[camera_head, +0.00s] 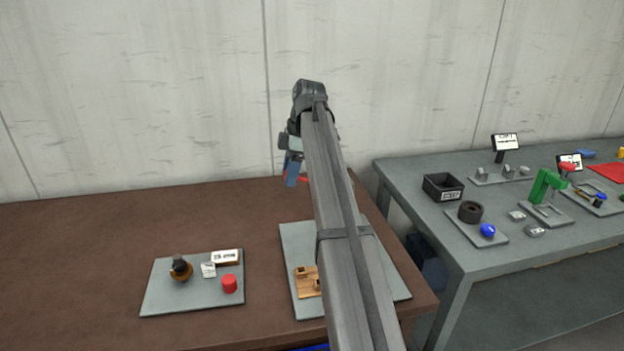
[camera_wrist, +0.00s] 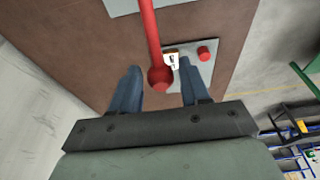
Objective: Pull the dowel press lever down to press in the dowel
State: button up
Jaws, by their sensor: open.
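A red lever with a round knob (camera_wrist: 160,76) shows in the wrist view. Its knob lies between the two blue fingers of my gripper (camera_wrist: 159,66), with a visible gap on each side. My gripper is open. In the head view my gripper (camera_head: 291,170) is high over the back of the brown table, and small bits of red show beside its fingers. My arm hides most of the press there. A grey plate (camera_head: 289,238) under my arm carries a light wooden piece (camera_head: 306,284). I cannot make out the dowel.
A grey plate (camera_head: 160,300) at left on the brown table (camera_head: 80,260) holds a red cylinder (camera_head: 229,283), a dark-and-brown knob-like item (camera_head: 181,268) and small labels. A grey table (camera_head: 420,174) at right carries a black bin (camera_head: 443,187) and a green press (camera_head: 545,186). A wall stands behind.

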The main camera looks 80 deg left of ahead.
jog(key=shift+s+v, duration=0.25)
jog(key=shift+v, duration=0.7)
jog(key=shift+s+v, duration=0.2)
jog(key=shift+v, duration=0.75)
jog(key=shift+s+v, duration=0.25)
jog(key=shift+v, duration=0.65)
jog(key=shift+r, duration=0.2)
